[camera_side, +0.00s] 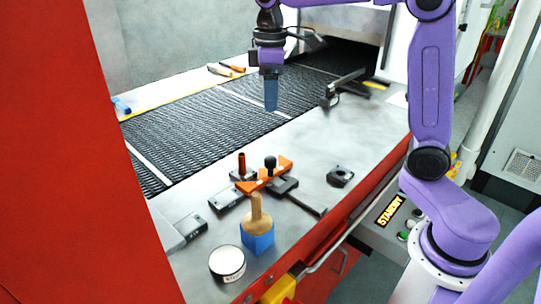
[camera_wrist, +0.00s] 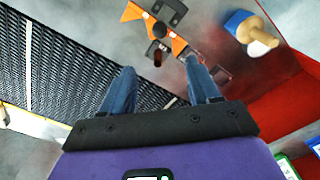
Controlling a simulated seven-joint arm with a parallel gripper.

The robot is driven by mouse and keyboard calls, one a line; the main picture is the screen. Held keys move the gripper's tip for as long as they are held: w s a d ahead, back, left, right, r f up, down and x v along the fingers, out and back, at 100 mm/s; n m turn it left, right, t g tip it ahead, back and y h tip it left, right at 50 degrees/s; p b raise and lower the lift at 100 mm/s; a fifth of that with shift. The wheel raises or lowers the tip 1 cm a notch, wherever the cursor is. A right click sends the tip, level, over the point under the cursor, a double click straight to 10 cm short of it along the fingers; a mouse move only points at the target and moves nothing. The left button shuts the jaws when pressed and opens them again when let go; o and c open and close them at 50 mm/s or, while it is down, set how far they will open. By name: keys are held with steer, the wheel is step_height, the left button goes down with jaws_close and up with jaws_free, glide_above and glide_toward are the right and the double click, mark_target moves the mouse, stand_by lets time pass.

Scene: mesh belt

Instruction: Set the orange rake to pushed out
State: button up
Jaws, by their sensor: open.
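The orange rake (camera_side: 258,181) is a flat orange bar with a black knob (camera_side: 270,162), on the metal table beside the mesh belt. A dark slide rail (camera_side: 306,202) runs from it toward the front right. In the wrist view the rake (camera_wrist: 131,12) shows at the top, partly covered by its knob and dark fittings. My gripper (camera_side: 271,106) hangs above the belt's near edge, behind and above the rake, touching nothing. In the wrist view its blue fingers (camera_wrist: 160,78) are apart with nothing between them.
A brown-red post (camera_side: 241,163) stands just behind the rake. A blue block with a wooden handle (camera_side: 258,240) and a round tin (camera_side: 227,263) stand in front. A black bracket (camera_side: 340,176) is to the right. The table between rake and belt's far end is mostly clear.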

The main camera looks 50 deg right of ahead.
mark_target(270, 158)
step_height(270, 158, down, 17)
steer(key=shift+f, duration=0.15)
stand_by(0.5)
jaws_close()
steer(key=shift+w, duration=0.1)
